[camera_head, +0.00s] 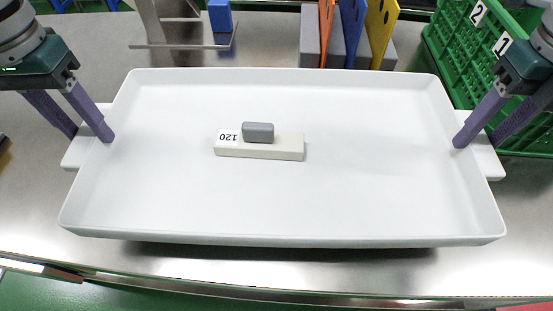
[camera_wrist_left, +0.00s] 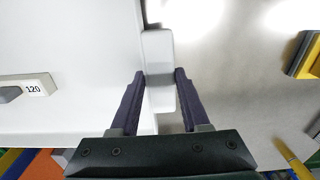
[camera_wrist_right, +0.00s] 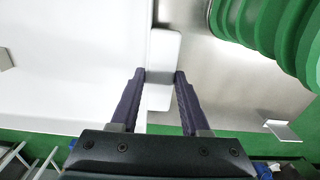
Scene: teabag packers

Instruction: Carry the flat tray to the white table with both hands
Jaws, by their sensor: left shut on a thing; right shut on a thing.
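The flat white tray (camera_head: 370,200) fills the middle of the head view, over a steel surface, with a dark shadow under its front edge. A white block labelled 120 (camera_head: 260,150) lies in it with a grey piece (camera_head: 258,132) on top; the block also shows in the left wrist view (camera_wrist_left: 38,88). My left gripper (camera_head: 92,136) is shut on the tray's left handle, with a finger on each side of the handle (camera_wrist_left: 160,90). My right gripper (camera_head: 476,146) is shut on the right handle, also seen in the right wrist view (camera_wrist_right: 160,95). The white table is not clearly visible.
The steel surface (camera_head: 270,273) runs under and around the tray. Green crates (camera_head: 475,55) numbered 1 and 2 stand at the back right. Orange, blue and yellow panels (camera_head: 352,30) stand behind the tray. A metal stand (camera_head: 180,30) and a blue block (camera_head: 220,15) are at the back left.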

